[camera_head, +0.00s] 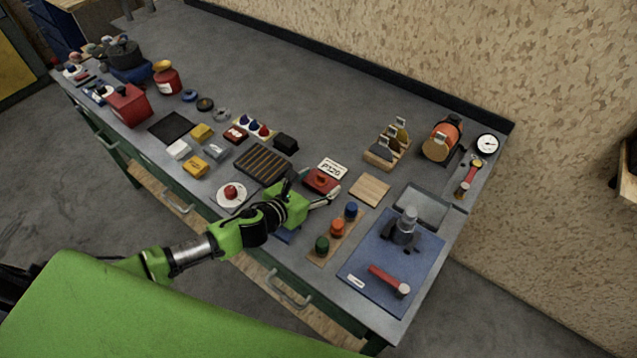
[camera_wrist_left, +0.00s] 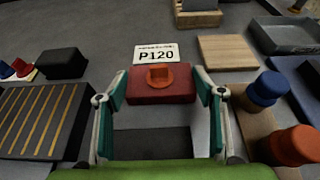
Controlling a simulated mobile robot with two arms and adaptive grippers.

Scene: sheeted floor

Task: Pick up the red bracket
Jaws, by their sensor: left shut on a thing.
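A red block with an orange-red raised piece on top (camera_head: 321,181) is at the front middle of the bench, and it also shows in the left wrist view (camera_wrist_left: 160,88). It is the red part that fits the red bracket best. My left gripper (camera_head: 322,194) reaches it from the front. In the left wrist view its fingers (camera_wrist_left: 161,92) are shut on the block's left and right sides. I cannot tell whether the block is clear of the bench. My right gripper is not in view.
A white P120 card (camera_wrist_left: 156,54) lies just behind the block. A slotted dark tray (camera_head: 263,163) is to the left, a wooden square (camera_head: 370,189) to the right. A board with coloured knobs (camera_head: 322,258) stands close at front right. The back of the bench is clear.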

